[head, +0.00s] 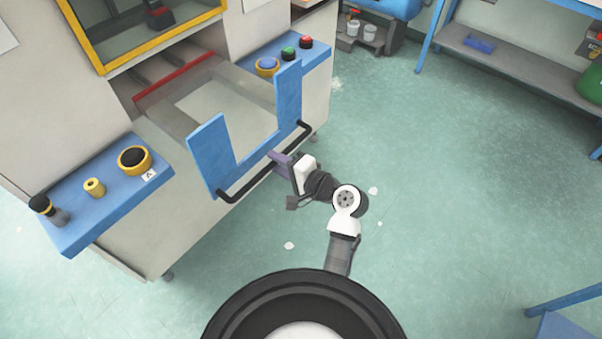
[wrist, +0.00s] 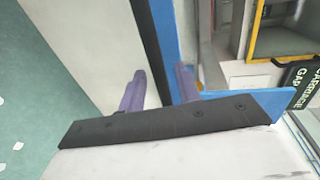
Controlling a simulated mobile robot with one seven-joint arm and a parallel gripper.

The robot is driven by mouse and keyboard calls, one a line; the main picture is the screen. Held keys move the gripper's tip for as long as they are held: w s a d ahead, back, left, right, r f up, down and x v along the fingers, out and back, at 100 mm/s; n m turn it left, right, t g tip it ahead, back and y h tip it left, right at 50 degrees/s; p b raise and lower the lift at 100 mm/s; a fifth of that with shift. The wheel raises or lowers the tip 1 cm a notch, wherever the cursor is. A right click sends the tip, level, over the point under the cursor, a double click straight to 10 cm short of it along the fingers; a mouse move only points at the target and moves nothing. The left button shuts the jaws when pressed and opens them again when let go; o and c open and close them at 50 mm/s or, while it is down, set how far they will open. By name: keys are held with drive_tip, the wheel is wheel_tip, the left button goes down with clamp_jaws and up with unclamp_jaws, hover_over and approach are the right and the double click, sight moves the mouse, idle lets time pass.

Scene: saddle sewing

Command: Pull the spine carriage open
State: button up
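The spine carriage (head: 246,163) is a blue U-shaped front with two upright plates, standing out from the machine's front. A black handle bar (head: 239,192) runs along its outer side, and it also shows as a dark band in the wrist view (wrist: 147,40). My gripper (head: 280,160) is at the middle of this handle. The exact contact is partly hidden by the gripper's dark body.
Blue side consoles carry a black knob (head: 134,158) at left and red and green buttons (head: 289,53) at right. A yellow-framed window (head: 148,38) is above. A blue shelf rack (head: 510,62) stands at upper right. The green floor (head: 455,190) is mostly clear.

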drive_tip(key=b+v, duration=0.2)
drive_tip(key=v, duration=1)
drive_tip(key=shift+d, duration=0.1)
